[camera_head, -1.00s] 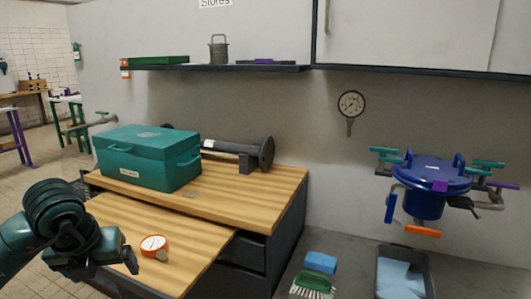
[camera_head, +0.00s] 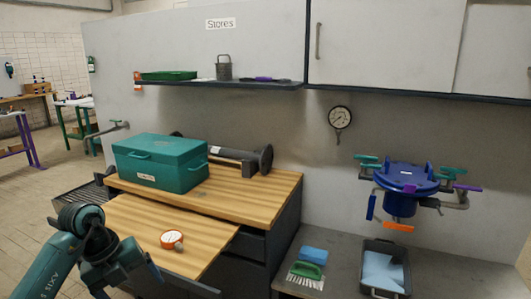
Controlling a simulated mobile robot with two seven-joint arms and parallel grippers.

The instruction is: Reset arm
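My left arm comes in from the lower left, and its gripper (camera_head: 152,285) hangs low in front of the pulled-out wooden board. The finger opening is not clear from this angle. An orange and white round object (camera_head: 172,240) lies on the board (camera_head: 135,213), right of the gripper and apart from it. My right arm and gripper are not in view.
A teal toolbox (camera_head: 160,165) and a dark flanged pipe (camera_head: 250,161) rest on the wooden worktop (camera_head: 240,192). A blue lidded vessel (camera_head: 405,180) with coloured valve handles is at the right wall. Below it are a grey tray (camera_head: 400,258), green brush (camera_head: 306,270) and blue sponge (camera_head: 313,254).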

